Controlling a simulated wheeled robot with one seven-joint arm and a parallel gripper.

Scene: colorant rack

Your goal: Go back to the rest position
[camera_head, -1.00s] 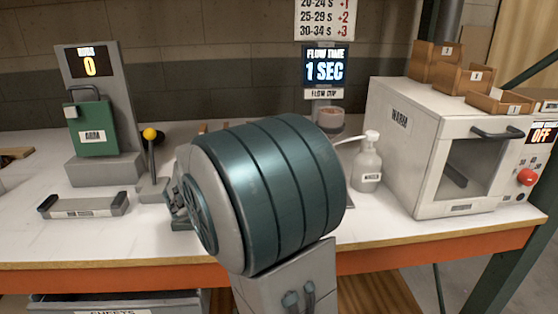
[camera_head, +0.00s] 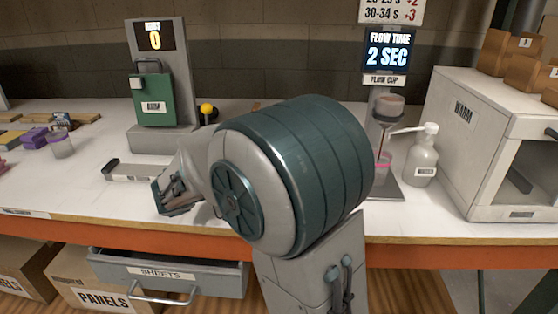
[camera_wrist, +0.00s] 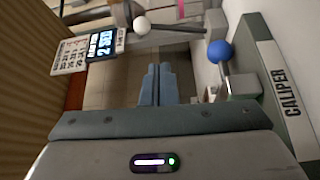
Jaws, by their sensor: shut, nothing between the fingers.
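My gripper (camera_head: 178,195) is over the front of the white bench, left of my large green-grey arm link. Its two fingers (camera_wrist: 157,85) show together in the wrist view, shut with nothing between them. The flow cup stand (camera_head: 388,105) is right of my arm, with a display reading 2 SEC. A dark thin stream falls from its cup to a clear cup with a pink band (camera_head: 384,160). My arm hides part of the bench behind it.
A green device on a grey stand (camera_head: 153,95) reads 0, with a yellow-knobbed lever (camera_head: 208,110) beside it. A pump bottle (camera_head: 422,155) and a white WARM oven (camera_head: 480,140) stand at right. A grey SHEETS drawer (camera_head: 170,272) sticks out below the bench edge.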

